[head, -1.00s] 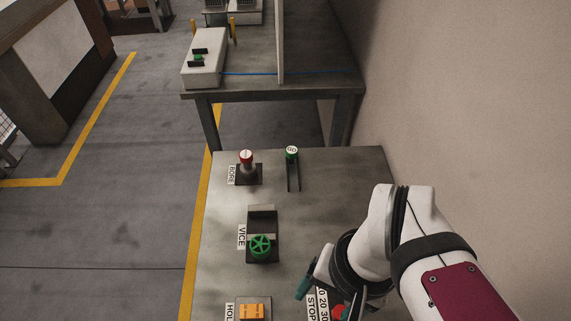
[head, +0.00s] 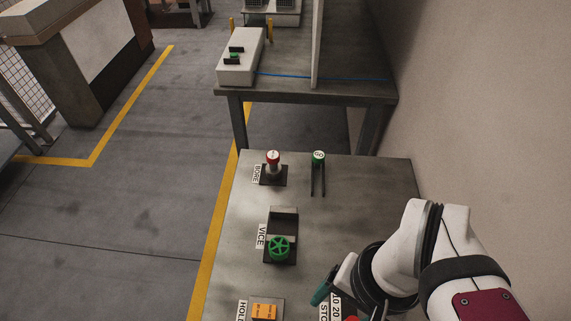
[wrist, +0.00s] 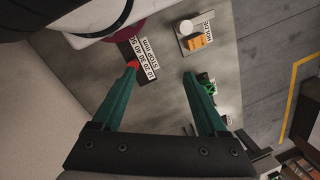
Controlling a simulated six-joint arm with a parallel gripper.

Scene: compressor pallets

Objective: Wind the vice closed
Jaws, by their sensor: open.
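The vice stands on the metal bench, with a grey jaw block (head: 284,212) on a dark base and a green spoked handwheel (head: 279,248) at its near end. A label reading VICE lies to its left. My gripper (wrist: 161,71) is open and empty, its two green fingers apart. In the head view it is to the right of and nearer than the handwheel, not touching it; one finger (head: 323,289) shows clearly and the other is mostly hidden. In the wrist view the handwheel (wrist: 209,88) shows beside the right fingertip, partly covered by it.
A red-topped bore knob (head: 273,160) and a green-topped lever (head: 318,160) stand farther back on the bench (head: 340,220). An orange block (head: 264,311) sits at the hold station in front. A stop scale (wrist: 148,58) lies below my gripper. A wall bounds the right.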

